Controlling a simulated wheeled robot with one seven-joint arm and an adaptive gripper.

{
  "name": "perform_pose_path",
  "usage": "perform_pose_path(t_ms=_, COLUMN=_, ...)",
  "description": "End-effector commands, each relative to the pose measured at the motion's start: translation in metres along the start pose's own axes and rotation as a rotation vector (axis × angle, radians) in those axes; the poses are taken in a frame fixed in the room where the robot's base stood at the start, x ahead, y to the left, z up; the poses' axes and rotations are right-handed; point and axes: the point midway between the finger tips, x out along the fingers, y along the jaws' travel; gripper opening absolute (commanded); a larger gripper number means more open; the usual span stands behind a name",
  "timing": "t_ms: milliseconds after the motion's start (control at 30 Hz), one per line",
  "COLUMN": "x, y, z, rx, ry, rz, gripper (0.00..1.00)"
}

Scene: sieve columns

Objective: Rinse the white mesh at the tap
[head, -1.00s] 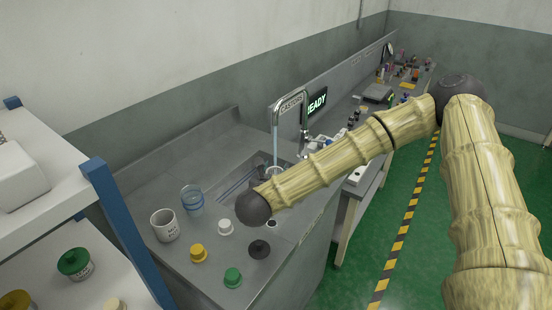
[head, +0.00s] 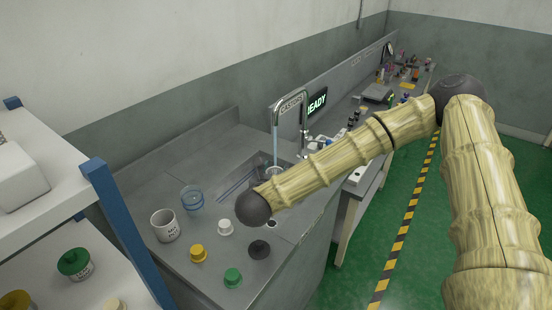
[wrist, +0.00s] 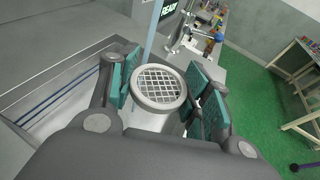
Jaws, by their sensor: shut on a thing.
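The white mesh (wrist: 159,88) is a round sieve with a white rim and a square grid, seen from above in the wrist view. My gripper (wrist: 164,91) is shut on its sides between teal finger pads. The grey tap (head: 304,124) stands at the back of the sink in the head view. A pale water stream (head: 275,143) falls from its spout. In the wrist view the stream (wrist: 150,36) meets the far rim of the mesh; I cannot tell whether it lands inside. In the head view my arm hides most of the gripper.
On the near counter stand a white labelled mug (head: 165,226), a clear blue-banded beaker (head: 192,200) and yellow (head: 198,253), white (head: 225,228), green (head: 232,277) and dark (head: 259,249) knobbed pieces. A shelf with a blue post (head: 118,220) is at left.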

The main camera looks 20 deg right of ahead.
Motion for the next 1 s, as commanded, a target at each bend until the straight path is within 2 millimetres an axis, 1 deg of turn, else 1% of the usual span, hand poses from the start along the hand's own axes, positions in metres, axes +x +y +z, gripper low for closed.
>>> perform_pose_path(t_ms=167, x=-0.008, y=-0.001, z=0.004, rx=0.0, ry=0.0, rz=0.001, gripper=0.34)
perform_pose_path(t_ms=800, x=-0.052, y=-0.006, z=0.021, rx=0.001, ry=0.0, rz=0.002, gripper=0.34)
perform_pose_path(t_ms=1000, x=-0.059, y=-0.008, z=0.024, rx=0.0, ry=0.0, rz=0.0, gripper=0.34)
